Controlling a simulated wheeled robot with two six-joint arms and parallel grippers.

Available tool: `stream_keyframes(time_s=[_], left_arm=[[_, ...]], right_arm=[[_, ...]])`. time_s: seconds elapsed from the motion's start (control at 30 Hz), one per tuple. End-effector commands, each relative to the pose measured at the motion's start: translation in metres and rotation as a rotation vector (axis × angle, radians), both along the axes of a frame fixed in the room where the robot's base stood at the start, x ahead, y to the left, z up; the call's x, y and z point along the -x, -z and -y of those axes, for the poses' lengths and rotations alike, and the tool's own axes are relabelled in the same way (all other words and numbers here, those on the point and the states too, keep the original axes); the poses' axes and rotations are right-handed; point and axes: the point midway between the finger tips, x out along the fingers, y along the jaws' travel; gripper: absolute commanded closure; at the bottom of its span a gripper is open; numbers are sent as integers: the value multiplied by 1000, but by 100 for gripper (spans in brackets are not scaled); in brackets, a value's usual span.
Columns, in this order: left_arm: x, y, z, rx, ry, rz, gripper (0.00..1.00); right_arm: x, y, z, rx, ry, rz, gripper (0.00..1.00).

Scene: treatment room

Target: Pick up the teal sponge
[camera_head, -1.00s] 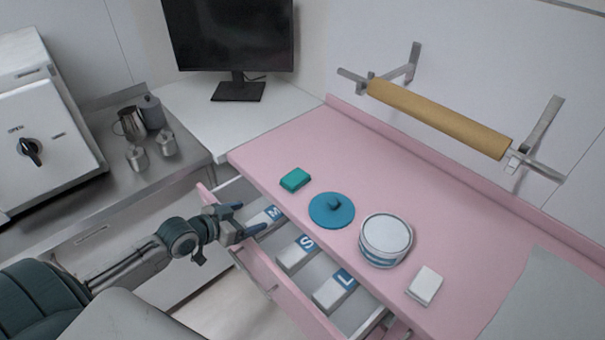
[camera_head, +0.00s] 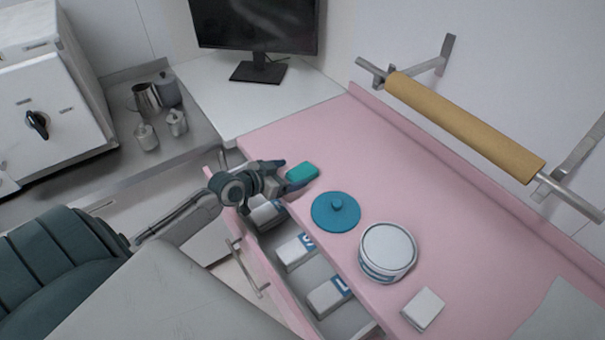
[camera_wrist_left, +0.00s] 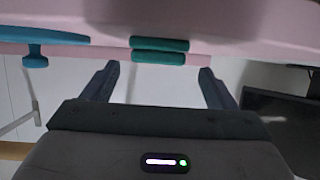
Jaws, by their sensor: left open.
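The teal sponge (camera_head: 302,172) lies on the pink counter (camera_head: 400,185) near its front left edge. My left gripper (camera_head: 287,173) is open at the sponge's left side in the head view, its fingers close to it. In the left wrist view the sponge (camera_wrist_left: 159,51) shows ahead, between the directions of the two open fingers (camera_wrist_left: 158,82). I cannot tell whether a finger touches it. My right gripper is in neither view.
A blue lid (camera_head: 335,212) lies right of the sponge, then a white tub (camera_head: 387,251) and a white block (camera_head: 423,309). An open drawer (camera_head: 272,262) with labelled boxes is below the counter's front edge. A monitor (camera_head: 257,27) stands behind.

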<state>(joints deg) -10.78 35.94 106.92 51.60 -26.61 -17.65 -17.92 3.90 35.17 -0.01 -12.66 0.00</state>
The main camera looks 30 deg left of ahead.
Motion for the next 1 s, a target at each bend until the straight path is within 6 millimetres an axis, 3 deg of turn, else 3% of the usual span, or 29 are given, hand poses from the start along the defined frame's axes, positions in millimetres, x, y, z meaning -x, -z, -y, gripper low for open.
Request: stream_keyframes(time_s=[0.27, 0.5, 0.77, 1.0], left_arm=[[-20, 6, 9, 6, -3, 0, 20], [-43, 19, 17, 2, -1, -1, 20], [-45, 21, 18, -1, 0, 0, 20], [-45, 21, 18, -1, 0, 0, 63]], right_arm=[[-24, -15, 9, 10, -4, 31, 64], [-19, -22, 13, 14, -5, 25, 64], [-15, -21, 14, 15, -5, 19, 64], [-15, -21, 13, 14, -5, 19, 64]])
